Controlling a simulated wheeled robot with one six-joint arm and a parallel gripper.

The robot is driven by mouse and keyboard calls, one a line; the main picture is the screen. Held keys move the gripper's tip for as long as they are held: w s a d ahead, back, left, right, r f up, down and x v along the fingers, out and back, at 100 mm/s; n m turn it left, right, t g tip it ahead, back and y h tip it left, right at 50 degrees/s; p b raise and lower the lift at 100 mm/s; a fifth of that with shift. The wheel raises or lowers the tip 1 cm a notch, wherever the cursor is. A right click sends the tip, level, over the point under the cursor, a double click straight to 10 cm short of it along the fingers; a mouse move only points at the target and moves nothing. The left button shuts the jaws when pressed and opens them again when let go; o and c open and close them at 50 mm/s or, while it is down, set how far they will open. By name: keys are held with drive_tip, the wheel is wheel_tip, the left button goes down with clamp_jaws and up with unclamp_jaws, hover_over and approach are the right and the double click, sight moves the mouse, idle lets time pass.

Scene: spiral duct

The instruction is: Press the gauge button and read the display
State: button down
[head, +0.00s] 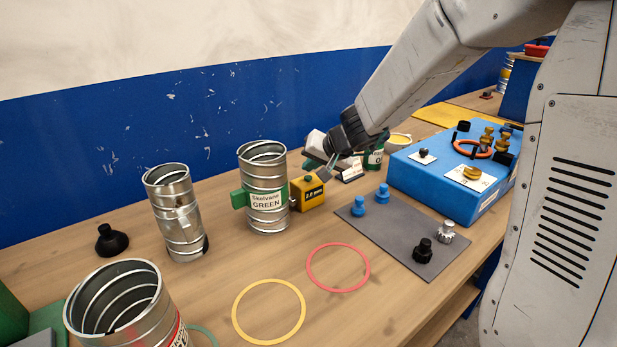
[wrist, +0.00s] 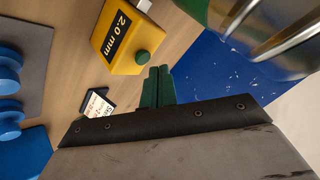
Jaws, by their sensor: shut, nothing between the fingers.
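The yellow gauge (head: 308,194) is against the right side of the spiral duct labelled "Skelvane GREEN" (head: 264,187). In the wrist view the gauge (wrist: 128,38) has a dark panel (wrist: 119,36) reading "2.0 mm" and a round green button (wrist: 143,57). My gripper (head: 327,172) is just above and to the right of the gauge. In the wrist view the green fingers of my gripper (wrist: 159,69) are together and empty, with their tips close beside the button. I cannot tell whether they touch it.
Two other metal ducts (head: 176,213) (head: 122,308) stand to the left. A yellow ring (head: 269,282) and a red ring (head: 338,245) lie in front. A grey mat (head: 395,239) with several knobs and a blue box (head: 450,165) are to the right.

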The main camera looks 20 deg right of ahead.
drive_tip(key=shift+r, duration=2.55)
drive_tip(key=s+a+f+n+g+y, duration=0.1)
drive_tip(key=s+a+g, duration=0.15)
drive_tip(key=s, duration=0.55)
drive_tip(key=s+a+f+n+g, duration=0.1)
drive_tip(key=s+g, duration=0.2)
drive_tip(key=s, duration=0.4)
drive_tip(key=s+d+r+n+h, duration=0.1)
drive_tip(key=s+d+r+h, duration=0.1)
drive_tip(key=s, duration=0.9)
drive_tip(key=s+d+r+n+g+h, duration=0.1)
drive_tip(key=s+d, duration=0.3)
drive_tip(key=s, duration=0.7)
drive_tip(key=shift+d+r+h, duration=0.15)
drive_tip(key=shift+r+h, duration=0.25)
drive_tip(key=shift+h, duration=0.5)
